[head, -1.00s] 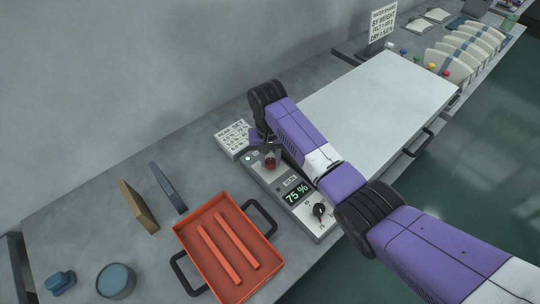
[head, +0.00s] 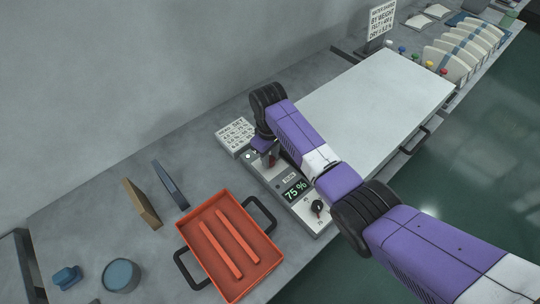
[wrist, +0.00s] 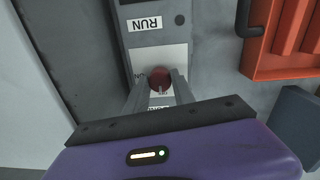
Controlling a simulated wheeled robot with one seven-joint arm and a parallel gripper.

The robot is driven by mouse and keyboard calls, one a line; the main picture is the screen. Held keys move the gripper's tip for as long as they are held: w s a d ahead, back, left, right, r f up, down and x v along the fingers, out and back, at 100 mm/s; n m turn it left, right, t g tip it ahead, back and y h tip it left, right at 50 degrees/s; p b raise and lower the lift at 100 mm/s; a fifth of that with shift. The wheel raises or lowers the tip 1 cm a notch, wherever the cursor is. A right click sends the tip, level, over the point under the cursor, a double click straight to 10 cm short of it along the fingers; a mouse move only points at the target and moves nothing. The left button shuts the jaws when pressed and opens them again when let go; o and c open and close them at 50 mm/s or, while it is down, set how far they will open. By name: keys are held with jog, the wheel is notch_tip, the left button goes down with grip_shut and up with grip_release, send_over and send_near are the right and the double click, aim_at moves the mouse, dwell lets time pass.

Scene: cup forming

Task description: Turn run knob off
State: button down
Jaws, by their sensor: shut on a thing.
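The run knob is a round red knob (wrist: 160,77) on the grey control box (wrist: 150,38), below a RUN label (wrist: 145,24) in the wrist view. My gripper (wrist: 159,86) is shut on the knob, with one finger on each side of it. In the head view, my gripper (head: 271,158) is low at the far end of the control box (head: 268,178) and mostly hides the knob. Which mark the knob points to cannot be read clearly.
The box also has a 75 % display (head: 296,191) and a black knob (head: 317,207). An orange tray (head: 268,268) with two bars stands to the left. A white board (head: 365,100) lies to the right, and a label block (head: 235,135) sits behind the box.

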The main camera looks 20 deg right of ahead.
jog(key=shift+n, duration=0.3)
jog(key=c, duration=1.1)
grip_release()
jog(key=shift+o, duration=0.2)
jog(key=shift+r, duration=0.1)
notch_tip(320, 180, up, 8)
jog(key=shift+s+f+b, duration=0.1)
jog(key=shift+f+b, duration=0.1)
jog(key=shift+b, duration=0.35)
